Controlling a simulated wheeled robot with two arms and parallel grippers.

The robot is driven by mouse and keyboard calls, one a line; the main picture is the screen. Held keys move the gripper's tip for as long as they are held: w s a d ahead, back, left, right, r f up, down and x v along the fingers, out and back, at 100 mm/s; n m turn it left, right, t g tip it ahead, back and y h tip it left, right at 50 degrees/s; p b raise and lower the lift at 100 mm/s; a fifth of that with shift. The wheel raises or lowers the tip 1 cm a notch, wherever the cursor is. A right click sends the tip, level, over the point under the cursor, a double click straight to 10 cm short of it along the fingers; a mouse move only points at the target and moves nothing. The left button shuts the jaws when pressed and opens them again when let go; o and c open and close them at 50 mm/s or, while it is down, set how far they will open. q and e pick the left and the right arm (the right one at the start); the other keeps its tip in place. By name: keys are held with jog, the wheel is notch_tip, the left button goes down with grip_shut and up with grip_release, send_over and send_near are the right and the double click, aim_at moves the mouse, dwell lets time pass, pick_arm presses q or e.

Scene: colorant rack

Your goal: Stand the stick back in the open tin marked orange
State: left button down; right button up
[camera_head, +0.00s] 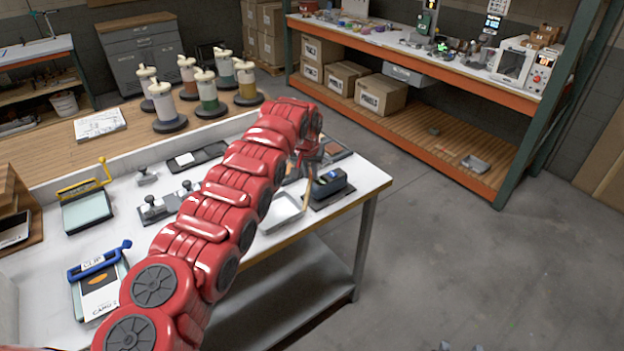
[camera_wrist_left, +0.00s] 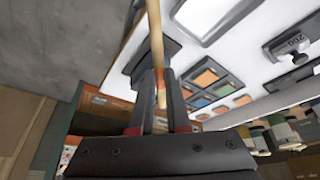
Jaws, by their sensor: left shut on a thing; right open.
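My left gripper (camera_head: 306,168) is at the end of the red arm, over the far right part of the white table. In the left wrist view its fingers (camera_wrist_left: 159,82) are shut on a thin pale wooden stick (camera_wrist_left: 155,35). The stick reaches away from the fingers toward the top of that view. In the head view part of the stick (camera_head: 306,194) shows below the gripper. I cannot make out an open tin marked orange in either view; my red arm hides part of the table. My right gripper (camera_head: 459,347) only just shows at the bottom edge, open.
A dark block with a blue part (camera_head: 329,182) and a shallow pale tray (camera_head: 283,212) lie near the gripper. A panel of colour swatches (camera_wrist_left: 208,84) is beside the stick. Several pump-topped canisters (camera_head: 207,96) stand behind. Blue-handled and yellow-handled items lie at left.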

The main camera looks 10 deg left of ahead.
pick_arm(q)
jog(key=shift+w+a+r+t, duration=0.15)
jog(key=shift+w+a+t, duration=0.1)
jog(key=shift+t, duration=0.05)
jog(key=s+a+r+n+t+y+p, duration=0.1)
jog(key=a+r+n+t+y+p, duration=0.15)
jog(key=a+t+p, duration=0.9)
jog(key=s+a+r+n+y+b, duration=0.1)
jog(key=s+a+r+y, duration=0.15)
jog(key=s+a, duration=0.4)
jog(key=s+a+r+n+y+b, duration=0.2)
jog(key=s+a+y, duration=0.1)
jog(key=s+a, duration=0.4)
notch_tip(320, 180, down, 12)
jog(key=d+b, duration=0.1)
jog(key=b, duration=0.5)
jog(key=shift+s, duration=0.25)
